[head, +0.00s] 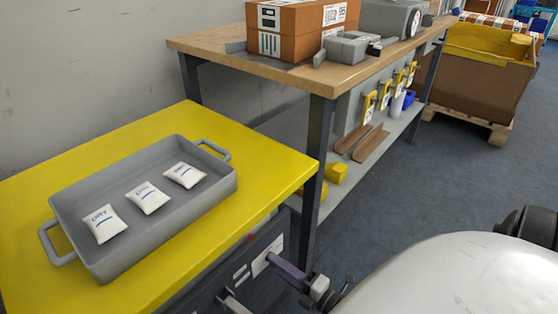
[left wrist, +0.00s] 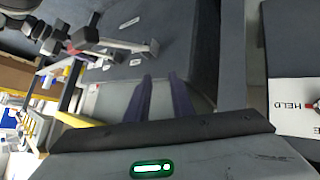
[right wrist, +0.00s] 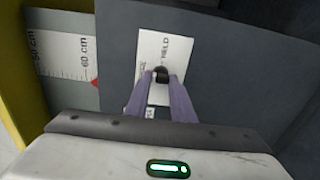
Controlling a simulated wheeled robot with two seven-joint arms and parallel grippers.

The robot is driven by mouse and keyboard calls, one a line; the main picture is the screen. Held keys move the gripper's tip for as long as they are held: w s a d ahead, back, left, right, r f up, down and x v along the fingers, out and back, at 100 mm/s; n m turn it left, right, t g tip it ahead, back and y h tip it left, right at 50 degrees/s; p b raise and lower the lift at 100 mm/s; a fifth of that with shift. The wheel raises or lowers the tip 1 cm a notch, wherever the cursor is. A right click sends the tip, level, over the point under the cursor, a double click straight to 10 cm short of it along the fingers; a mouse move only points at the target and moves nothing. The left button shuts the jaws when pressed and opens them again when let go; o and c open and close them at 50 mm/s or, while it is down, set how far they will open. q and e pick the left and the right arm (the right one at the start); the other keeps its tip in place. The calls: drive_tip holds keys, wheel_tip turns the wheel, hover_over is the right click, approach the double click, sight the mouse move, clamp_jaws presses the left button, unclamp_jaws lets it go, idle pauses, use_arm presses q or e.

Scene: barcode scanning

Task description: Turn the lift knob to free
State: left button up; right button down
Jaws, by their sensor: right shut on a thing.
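The lift knob is a small black knob (right wrist: 162,75) on a white label plate (right wrist: 149,50) with the word HELD, on a dark grey panel. In the right wrist view, my right gripper (right wrist: 163,82) is shut on the knob, one purple finger on each side. In the head view my right gripper (head: 272,259) reaches the plate (head: 261,264) below the yellow lift table (head: 255,150). The plate also shows at the right edge of the left wrist view (left wrist: 290,93). My left gripper (left wrist: 160,78) is open and empty, apart from the plate.
A grey tray (head: 228,185) with white DRY packets (head: 148,198) rests on the yellow top. A wooden workbench (head: 210,53) with a carton (head: 285,30) stands behind. A height scale (right wrist: 65,55) with a red pointer is beside the panel.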

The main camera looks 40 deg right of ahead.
drive_tip(key=c, duration=1.5)
unclamp_jaws()
drive_tip(key=shift+c, duration=0.2)
use_arm(q)
drive_tip(key=shift+s+a+f+g+y+p, duration=0.15)
drive_tip(key=shift+a+f+g+y+p, duration=0.1)
drive_tip(key=shift+f+p, duration=0.2)
drive_tip(key=shift+s+a+f+g+y+p, duration=0.15)
drive_tip(key=shift+a+f+p, duration=0.1)
drive_tip(key=shift+f+p, duration=0.15)
use_arm(e)
drive_tip(key=s, duration=1)
drive_tip(key=shift+s+d, duration=0.2)
drive_tip(key=shift+d, duration=0.25)
use_arm(q)
drive_tip(key=shift+w+r, duration=0.15)
drive_tip(key=shift+r, duration=0.05)
